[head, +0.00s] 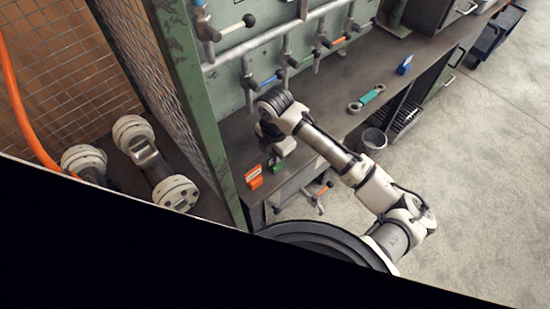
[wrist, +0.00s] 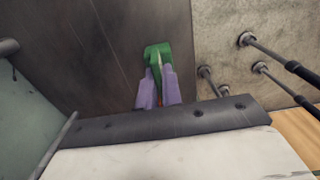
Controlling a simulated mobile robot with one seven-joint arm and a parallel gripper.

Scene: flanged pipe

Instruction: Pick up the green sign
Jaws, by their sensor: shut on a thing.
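The green sign (head: 278,167) is at the front edge of the workbench, just right of the orange sign, in the head view. In the wrist view the green sign (wrist: 157,49) shows at the tips of two purple fingers. My gripper (wrist: 156,72) is shut on it, with the fingers on either side. In the head view my wrist hides most of the fingers, and only a small part of the sign shows below it. I cannot tell whether the sign still touches the bench.
An orange sign (head: 254,177) stands close on the left, beside a green post (head: 196,110). A blue sign (head: 404,65) and a green-handled tool (head: 367,98) lie farther right on the workbench (head: 335,90). Valves and pipes (head: 285,62) line the back. A bucket (head: 373,140) is below.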

